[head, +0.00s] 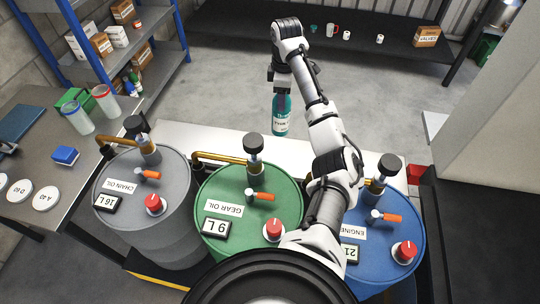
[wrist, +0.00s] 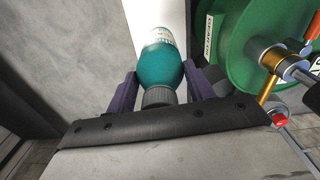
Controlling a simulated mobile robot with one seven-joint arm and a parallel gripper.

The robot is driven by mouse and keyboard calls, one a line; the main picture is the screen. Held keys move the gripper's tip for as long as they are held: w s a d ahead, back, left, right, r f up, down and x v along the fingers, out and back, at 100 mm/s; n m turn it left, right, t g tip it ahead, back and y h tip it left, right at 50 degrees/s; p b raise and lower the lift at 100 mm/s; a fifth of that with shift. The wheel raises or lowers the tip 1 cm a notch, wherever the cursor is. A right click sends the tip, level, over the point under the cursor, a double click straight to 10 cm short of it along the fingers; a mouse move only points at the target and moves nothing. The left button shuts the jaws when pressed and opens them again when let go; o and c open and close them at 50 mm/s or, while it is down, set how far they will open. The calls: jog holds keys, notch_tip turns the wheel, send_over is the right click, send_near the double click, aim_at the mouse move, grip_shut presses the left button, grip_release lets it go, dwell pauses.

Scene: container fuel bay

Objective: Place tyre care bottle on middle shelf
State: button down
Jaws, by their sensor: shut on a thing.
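The tyre care bottle (head: 281,115) is teal with a white label and hangs upright below my gripper (head: 284,85) in the head view. My gripper is shut on its upper part, near the dark cap. In the wrist view the bottle (wrist: 160,65) sits between the two purple fingers. It is in the air near the white bench top behind the drums. The blue-framed shelf rack (head: 178,50) stands at the upper left with boxes and small bottles on its shelves. The rack is only partly in view, so I cannot tell which shelf is the middle one.
A grey drum (head: 178,190), a green drum (head: 222,190) and a blue drum (head: 390,225) stand in front. A steel table (head: 60,190) with two clear jugs is at left. A dark bench (head: 260,25) with mugs stands at the back. The floor between is clear.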

aim_at(287, 128)
jog(key=r+n, duration=0.1)
jog(key=d+r+n, duration=0.1)
jog(key=n, duration=0.1)
jog(key=r+n, duration=0.1)
jog(key=n, duration=0.1)
jog(key=shift+w+d+r+b, duration=0.15)
jog(key=shift+w+d+b, duration=0.1)
jog(key=shift+b, duration=0.15)
jog(key=r+n, duration=0.1)
jog(key=n, duration=0.2)
jog(key=shift+d+r, duration=0.3)
jog(key=shift+r, duration=0.05)
notch_tip(287, 128, down, 14)
jog(key=b, duration=0.5)
jog(key=shift+f, duration=2.85)
jog(key=c, duration=1)
grip_release()
jog(key=shift+f, duration=0.25)
jog(key=o, duration=0.4)
jog(key=shift+o, duration=0.2)
